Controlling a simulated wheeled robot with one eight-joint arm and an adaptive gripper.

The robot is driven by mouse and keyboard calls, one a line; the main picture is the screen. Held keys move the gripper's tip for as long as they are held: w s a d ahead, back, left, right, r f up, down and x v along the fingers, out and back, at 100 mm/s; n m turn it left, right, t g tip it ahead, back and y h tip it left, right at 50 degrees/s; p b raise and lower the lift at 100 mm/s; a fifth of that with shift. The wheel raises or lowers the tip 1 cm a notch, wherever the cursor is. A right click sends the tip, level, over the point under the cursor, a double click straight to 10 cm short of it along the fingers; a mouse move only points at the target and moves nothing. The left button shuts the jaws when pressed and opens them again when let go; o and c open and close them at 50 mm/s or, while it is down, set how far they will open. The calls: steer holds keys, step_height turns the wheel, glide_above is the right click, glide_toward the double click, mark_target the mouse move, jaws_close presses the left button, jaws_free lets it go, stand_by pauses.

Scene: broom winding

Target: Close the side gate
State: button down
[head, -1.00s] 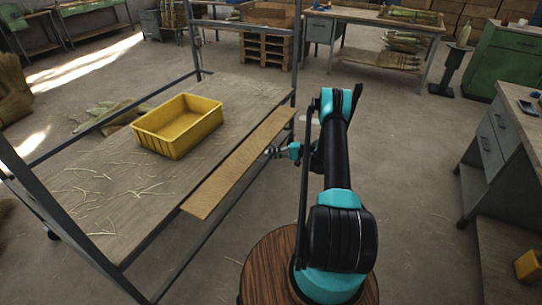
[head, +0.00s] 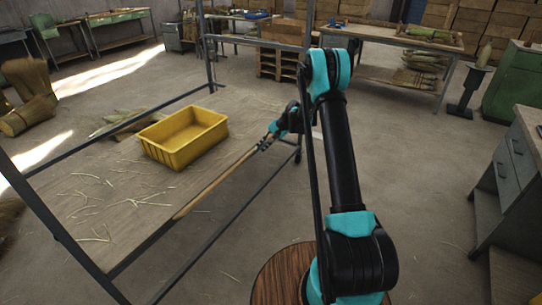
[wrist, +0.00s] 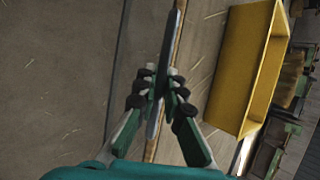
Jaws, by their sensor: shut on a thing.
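The side gate (head: 214,187) is a long, thin wooden panel along the near long side of the metal-framed cart (head: 120,215). In the head view it shows almost edge-on, as a narrow tan strip, and looks raised upright. My gripper (head: 266,141) is at the gate's far end. In the wrist view my gripper (wrist: 163,82) has its fingers closed around a thin grey edge that runs up the picture beside a tan strip. The exact contact is partly hidden by the fingers. Whether the gate sits flush with the frame I cannot tell.
A yellow bin (head: 168,158) stands on the cart bed near the gate and shows large at the right of the wrist view (wrist: 238,75). Loose straws lie on the bed. Dark frame posts rise at the cart's corners.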

steer(key=w+a+r+h, duration=0.1)
steer(key=w+a+r, duration=0.1)
steer(key=w+a, duration=0.2)
steer(key=w+a+r+g+h, duration=0.1)
steer(key=w+a+r, duration=0.1)
steer(key=a, duration=0.4)
steer(key=shift+w+a+r+m, duration=0.15)
steer(key=shift+w+r+m, duration=0.15)
steer(key=shift+w, duration=0.55)
steer(key=c, duration=1.6)
jaws_free()
steer(key=shift+a, duration=0.1)
steer(key=shift+f, duration=0.1)
steer(key=v, duration=1.2)
steer(key=shift+w+a, duration=0.15)
steer(key=shift+w, duration=0.05)
